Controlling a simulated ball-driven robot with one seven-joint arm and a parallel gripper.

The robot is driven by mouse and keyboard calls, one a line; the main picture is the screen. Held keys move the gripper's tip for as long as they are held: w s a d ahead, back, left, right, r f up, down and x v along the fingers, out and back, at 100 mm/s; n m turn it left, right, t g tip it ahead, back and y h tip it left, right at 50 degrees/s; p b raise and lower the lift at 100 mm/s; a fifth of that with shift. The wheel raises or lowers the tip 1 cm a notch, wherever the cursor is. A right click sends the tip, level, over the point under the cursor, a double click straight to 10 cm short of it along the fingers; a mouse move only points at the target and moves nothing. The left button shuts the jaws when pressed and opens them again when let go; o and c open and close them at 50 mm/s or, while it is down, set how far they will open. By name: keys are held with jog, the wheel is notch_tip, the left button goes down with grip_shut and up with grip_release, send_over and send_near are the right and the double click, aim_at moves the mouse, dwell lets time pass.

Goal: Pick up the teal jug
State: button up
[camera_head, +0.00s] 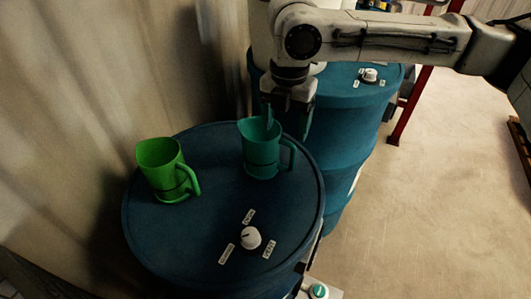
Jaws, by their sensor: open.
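The teal jug (262,158) stands upright on the dark blue drum lid (215,215), toward its far right side. Its handle points right. My gripper (286,125) hangs just above and behind the jug, pointing down. It is open. One finger overlaps the jug's rim in the picture, and the other shows to the right, above the handle. I cannot tell whether a finger is inside the jug or touches it. My arm reaches in from the upper right.
A green jug (165,172) stands on the same lid to the left. A white knob (251,237) with small labels sits near the front. A second blue drum (350,125) stands behind, with a red post (412,108) beside it. A wall rises at left; the floor at right is clear.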

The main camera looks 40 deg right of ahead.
aim_at(269, 152)
jog(key=shift+s+d+f, duration=0.1)
jog(key=shift+d+f, duration=0.05)
jog(key=shift+f, duration=2.2)
jog(key=shift+c, duration=0.5)
grip_shut()
